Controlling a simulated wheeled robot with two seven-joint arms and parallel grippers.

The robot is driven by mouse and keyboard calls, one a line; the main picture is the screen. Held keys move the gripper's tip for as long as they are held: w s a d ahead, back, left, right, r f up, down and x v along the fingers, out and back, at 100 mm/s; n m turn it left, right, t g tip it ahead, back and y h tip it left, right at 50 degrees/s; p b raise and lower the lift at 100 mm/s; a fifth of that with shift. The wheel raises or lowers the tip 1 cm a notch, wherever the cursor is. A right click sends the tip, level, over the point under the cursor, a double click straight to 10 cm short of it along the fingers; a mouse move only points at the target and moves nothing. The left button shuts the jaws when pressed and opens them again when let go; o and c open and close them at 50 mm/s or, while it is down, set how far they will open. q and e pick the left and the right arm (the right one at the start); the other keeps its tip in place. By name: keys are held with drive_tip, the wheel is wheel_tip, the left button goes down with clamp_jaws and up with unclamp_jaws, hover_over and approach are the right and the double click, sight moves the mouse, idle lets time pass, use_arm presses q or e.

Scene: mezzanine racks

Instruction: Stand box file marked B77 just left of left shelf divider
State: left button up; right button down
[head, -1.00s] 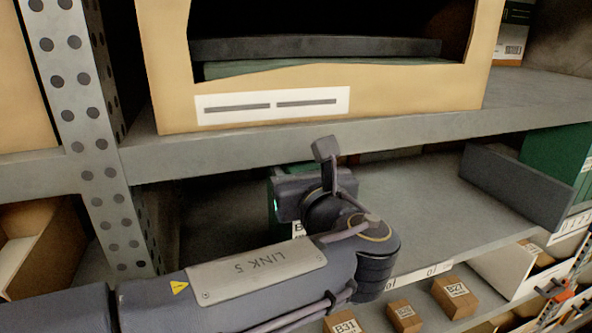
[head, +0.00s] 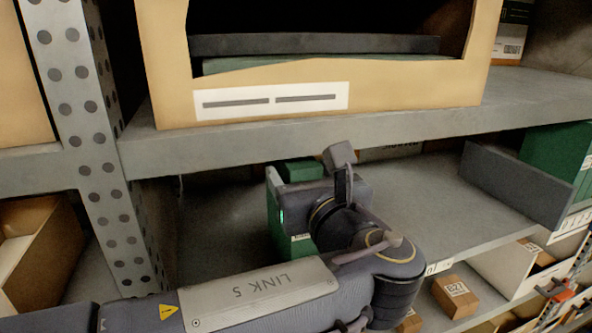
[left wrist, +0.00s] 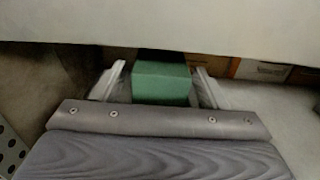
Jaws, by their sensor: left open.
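A green box file (head: 275,212) stands on the middle shelf, partly hidden behind my left gripper; its marking cannot be read. In the left wrist view the green box file (left wrist: 160,84) lies between the two fingers of my left gripper (left wrist: 158,76), with a small gap on each side. That gripper is open. A dark grey shelf divider (head: 515,185) stands on the same shelf, well to the right of the box file. My right gripper is not in view.
A perforated rack post (head: 90,130) is at left. The upper shelf edge (head: 350,130), carrying a large cardboard bin (head: 420,95), runs just above my gripper. Another green file (head: 556,155) stands beyond the divider. Bare shelf (head: 430,205) lies between my gripper and the divider.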

use_arm(q)
drive_tip(key=b+v, duration=0.1)
drive_tip(key=v, duration=0.7)
drive_tip(key=shift+s, duration=0.25)
